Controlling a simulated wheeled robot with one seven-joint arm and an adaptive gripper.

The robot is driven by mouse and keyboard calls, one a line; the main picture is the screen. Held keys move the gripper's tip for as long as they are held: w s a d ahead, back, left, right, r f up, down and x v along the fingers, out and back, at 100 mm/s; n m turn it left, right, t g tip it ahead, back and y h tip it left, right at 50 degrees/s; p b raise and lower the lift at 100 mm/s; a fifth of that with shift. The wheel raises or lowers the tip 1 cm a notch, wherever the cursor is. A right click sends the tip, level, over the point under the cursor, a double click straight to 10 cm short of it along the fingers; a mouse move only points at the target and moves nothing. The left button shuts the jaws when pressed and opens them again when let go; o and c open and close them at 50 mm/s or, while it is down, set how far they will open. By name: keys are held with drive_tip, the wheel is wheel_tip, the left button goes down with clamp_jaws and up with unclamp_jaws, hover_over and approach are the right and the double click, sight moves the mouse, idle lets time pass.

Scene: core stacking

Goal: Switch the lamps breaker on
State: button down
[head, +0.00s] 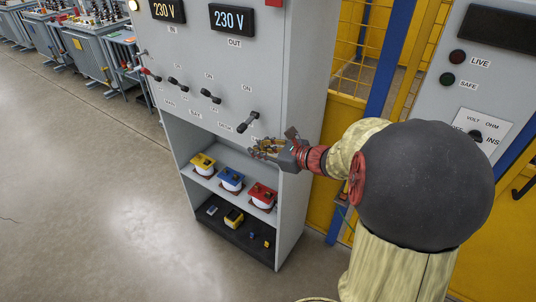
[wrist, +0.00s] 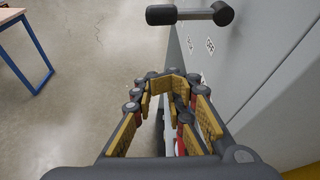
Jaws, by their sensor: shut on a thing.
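The rightmost breaker lever (head: 248,122) is on the grey panel, under an ON mark; its lower label is partly hidden, so I cannot read LAMPS. It points down-left, unlike its neighbours. A dark lever (wrist: 190,15) crosses the top of the wrist view, ahead of the fingers and apart from them. My gripper (head: 264,150) is beside the panel's lower right edge, below and right of the rightmost lever. In the wrist view its fingers (wrist: 168,82) are curled in close together. I cannot make out what is between them.
Further levers (head: 210,96) stand left of it, by labels reading BAY and DESK. Shelves below hold yellow, blue and red-topped items (head: 262,195). A yellow fence (head: 350,110) and a LIVE/SAFE panel (head: 480,90) are right. Open floor (head: 90,180) lies left.

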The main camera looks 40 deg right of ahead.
sight(247, 123)
drive_tip(key=r, duration=0.1)
drive_tip(key=w+r, duration=0.1)
drive_tip(key=a+r+b, duration=0.1)
drive_tip(key=shift+w+a+r, duration=0.1)
drive_tip(key=shift+w+r, duration=0.05)
drive_tip(key=shift+w, duration=0.25)
